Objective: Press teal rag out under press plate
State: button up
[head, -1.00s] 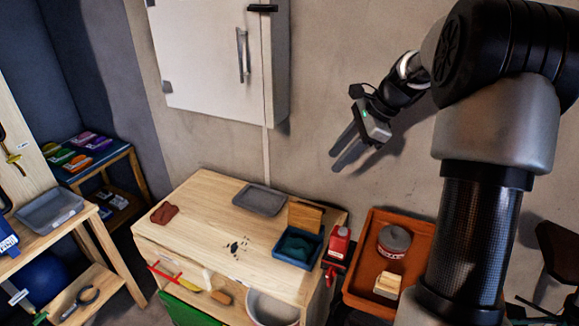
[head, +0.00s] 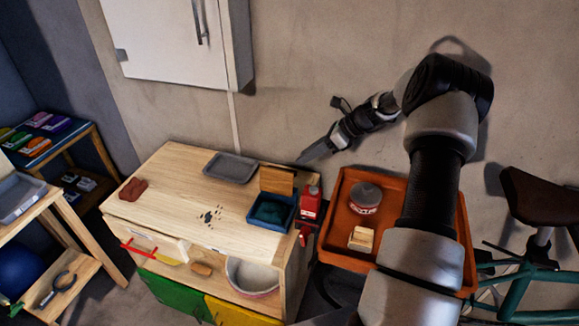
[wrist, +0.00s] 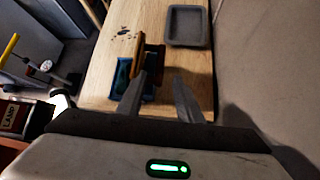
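The teal rag (head: 272,212) lies in a small blue tray (head: 256,219) at the right end of the wooden workbench. The wooden press plate (head: 277,180) stands upright at the tray's back edge. In the wrist view the rag (wrist: 122,75) is partly hidden, with the plate (wrist: 138,58) beside it. My gripper (head: 304,158) is above and behind the bench's right end, near the wall and apart from the plate. Its two fingers (wrist: 158,95) are spread in the wrist view with nothing between them.
A grey tray (head: 230,167) and a dark red cloth (head: 133,189) lie on the bench, with dark bits (head: 209,216) between. An orange tray (head: 345,258) holds a tin (head: 365,198) and a wooden block (head: 361,239).

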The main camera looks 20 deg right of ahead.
aim_at(286, 169)
jog(key=x, duration=0.8)
jog(key=shift+c, duration=0.5)
grip_shut()
